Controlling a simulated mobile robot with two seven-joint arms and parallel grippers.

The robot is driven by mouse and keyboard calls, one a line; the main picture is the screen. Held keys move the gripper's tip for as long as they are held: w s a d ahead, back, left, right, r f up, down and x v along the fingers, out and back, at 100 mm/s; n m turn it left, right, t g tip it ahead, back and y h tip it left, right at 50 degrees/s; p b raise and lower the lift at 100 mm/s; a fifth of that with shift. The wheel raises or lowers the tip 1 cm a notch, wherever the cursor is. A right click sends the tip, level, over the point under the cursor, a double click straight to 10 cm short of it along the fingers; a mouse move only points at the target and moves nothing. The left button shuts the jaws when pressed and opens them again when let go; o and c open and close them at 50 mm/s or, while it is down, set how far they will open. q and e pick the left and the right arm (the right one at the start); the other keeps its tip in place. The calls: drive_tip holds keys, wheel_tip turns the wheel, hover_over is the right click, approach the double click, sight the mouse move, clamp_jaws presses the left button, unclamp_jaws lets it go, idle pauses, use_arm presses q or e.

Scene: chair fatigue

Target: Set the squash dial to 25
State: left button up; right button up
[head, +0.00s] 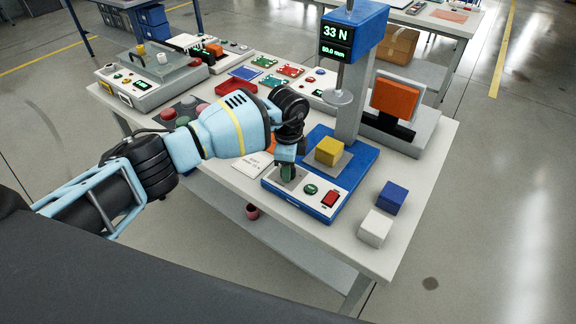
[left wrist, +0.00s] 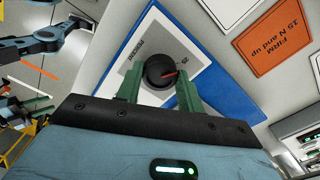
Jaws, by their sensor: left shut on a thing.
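The squash dial is a round black knob with a red pointer line; it shows in the left wrist view (left wrist: 160,70) on a grey-and-white panel. The pointer is turned to the right in that view, towards a small printed number too blurred to read surely. My left gripper (head: 287,174) is over the front left of the blue press base and hides the dial in the head view. In the left wrist view its green fingers (left wrist: 160,80) are on both sides of the knob, shut on it. My right gripper (left wrist: 80,22) seems to show at upper left there; its jaws are unclear.
The press display (head: 336,41) reads 33 N. A yellow block (head: 328,151) sits under the round press plate (head: 339,97). A green button (head: 310,189) and red switch (head: 330,199) are right of my left gripper. Blue (head: 391,197) and white (head: 375,228) blocks stand at the table's right.

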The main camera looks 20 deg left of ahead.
use_arm(q)
drive_tip(key=shift+r, duration=0.1)
idle(0.3)
drive_tip(key=o, duration=1)
wheel_tip(320, 180, up, 8)
drive_tip(key=shift+f, duration=0.15)
